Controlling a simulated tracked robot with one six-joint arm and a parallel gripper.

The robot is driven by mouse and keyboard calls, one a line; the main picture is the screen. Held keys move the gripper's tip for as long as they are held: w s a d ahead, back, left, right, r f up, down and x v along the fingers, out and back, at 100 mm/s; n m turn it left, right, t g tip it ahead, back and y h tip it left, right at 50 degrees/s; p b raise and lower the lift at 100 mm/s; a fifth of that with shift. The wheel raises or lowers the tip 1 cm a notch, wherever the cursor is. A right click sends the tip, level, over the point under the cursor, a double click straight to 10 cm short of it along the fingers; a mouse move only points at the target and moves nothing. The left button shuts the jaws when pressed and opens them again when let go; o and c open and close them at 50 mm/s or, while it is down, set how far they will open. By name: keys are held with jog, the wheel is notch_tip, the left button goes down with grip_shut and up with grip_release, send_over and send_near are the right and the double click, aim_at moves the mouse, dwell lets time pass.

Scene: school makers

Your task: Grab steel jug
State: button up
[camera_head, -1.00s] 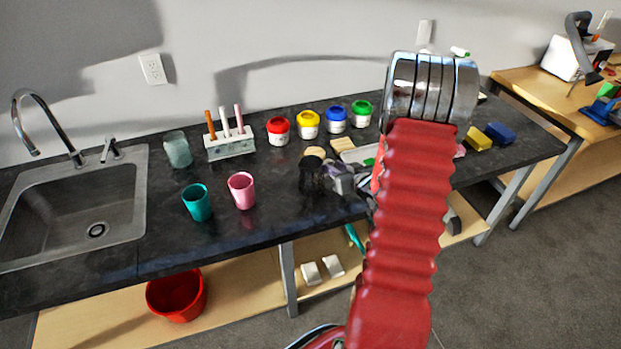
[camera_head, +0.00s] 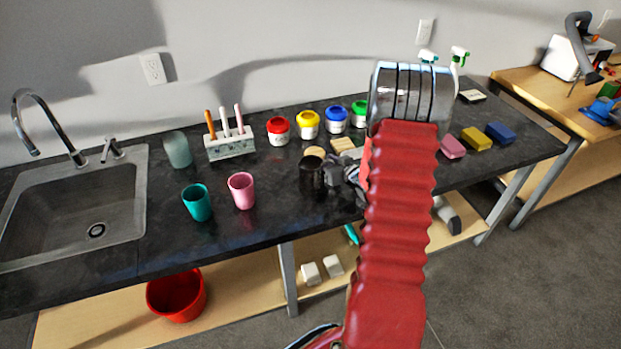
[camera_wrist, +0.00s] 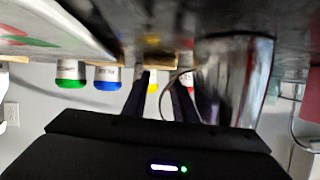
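The steel jug (camera_head: 311,178) stands upright on the dark worktop, right of the pink cup. It looks dark and reflective. In the wrist view, which is upside down, the jug (camera_wrist: 246,82) is a large shiny cylinder at the right, with its thin curved handle towards my fingers. My gripper (camera_head: 336,172) is just right of the jug in the head view, partly hidden by my red arm. In the wrist view my gripper (camera_wrist: 158,85) has its two dark fingers apart. The right finger overlaps the handle in view; whether it touches the handle is unclear.
A teal cup (camera_head: 197,203) and a pink cup (camera_head: 241,190) stand left of the jug. Paint jars, including a yellow one (camera_head: 308,125), line the back. A pen holder (camera_head: 229,143) and a sink (camera_head: 85,205) are further left. The front worktop between cups and jug is clear.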

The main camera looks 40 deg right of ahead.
jog(key=shift+c, duration=0.4)
grip_shut()
dwell(1.0)
